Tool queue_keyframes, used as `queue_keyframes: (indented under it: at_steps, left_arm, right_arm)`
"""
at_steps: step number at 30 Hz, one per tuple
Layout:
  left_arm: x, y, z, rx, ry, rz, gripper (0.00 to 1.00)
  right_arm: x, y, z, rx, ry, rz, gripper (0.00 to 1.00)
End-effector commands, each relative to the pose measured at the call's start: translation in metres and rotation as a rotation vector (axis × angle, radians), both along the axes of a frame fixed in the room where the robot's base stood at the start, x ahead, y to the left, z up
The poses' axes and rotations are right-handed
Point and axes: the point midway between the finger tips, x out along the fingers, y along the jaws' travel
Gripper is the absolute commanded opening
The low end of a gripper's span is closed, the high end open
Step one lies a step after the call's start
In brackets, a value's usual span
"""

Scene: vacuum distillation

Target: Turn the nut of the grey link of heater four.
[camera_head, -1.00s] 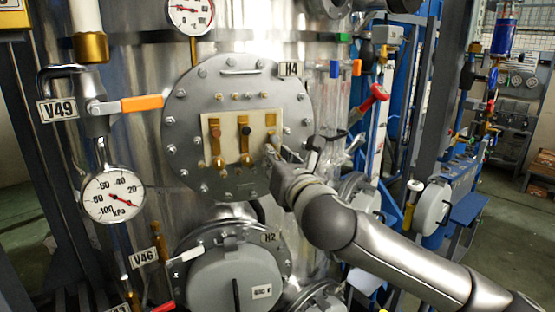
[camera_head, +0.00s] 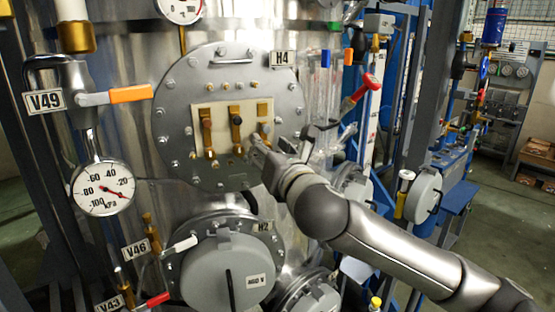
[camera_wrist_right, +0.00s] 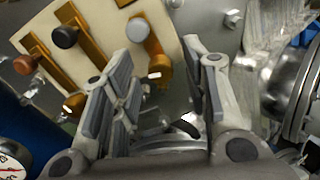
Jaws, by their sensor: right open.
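Heater four is the round bolted flange (camera_head: 175,95) marked H4 in the head view. Its cream panel (camera_head: 220,108) carries three brass links. The grey link (camera_head: 263,112) is the rightmost one. In the right wrist view its brass bar shows with the grey nut (camera_wrist_right: 138,29) on it; the black nut (camera_wrist_right: 65,36) and brown nut (camera_wrist_right: 23,64) are to the left. My right gripper (camera_wrist_right: 158,55) is open and empty, its fingers below the grey nut and apart from it. In the head view the right gripper (camera_head: 258,148) is at the panel's lower right edge. My left gripper is not in view.
Heater H2's grey cover (camera_head: 225,272) bulges out below the flange. Valve V49 with an orange handle (camera_head: 130,94) and a pressure gauge (camera_head: 102,188) are at left. A red-handled valve (camera_head: 366,87) and glass tubes stand close right of the flange.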

Motion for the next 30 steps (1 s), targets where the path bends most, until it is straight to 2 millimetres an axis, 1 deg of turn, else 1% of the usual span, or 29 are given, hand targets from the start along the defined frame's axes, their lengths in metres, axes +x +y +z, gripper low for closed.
queue_keyframes:
  at_steps: [5, 15, 19, 24, 30]
  left_arm:
    - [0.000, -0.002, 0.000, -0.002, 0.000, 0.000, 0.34]
    - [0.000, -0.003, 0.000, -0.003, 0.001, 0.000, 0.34]
    - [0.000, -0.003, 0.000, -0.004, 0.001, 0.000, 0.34]
    - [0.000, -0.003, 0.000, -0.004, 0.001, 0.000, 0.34]
    - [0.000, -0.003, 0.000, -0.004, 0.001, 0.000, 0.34]
  right_arm:
    - [-0.019, -0.005, 0.000, -0.001, -0.001, 0.001, 0.42]
    - [-0.074, -0.021, 0.000, -0.001, -0.002, 0.002, 0.42]
    - [-0.092, -0.026, 0.000, 0.000, 0.000, 0.002, 0.42]
    - [-0.107, -0.031, 0.000, 0.001, 0.000, 0.000, 0.42]
    - [-0.112, -0.032, -0.001, 0.001, 0.001, 0.000, 0.42]
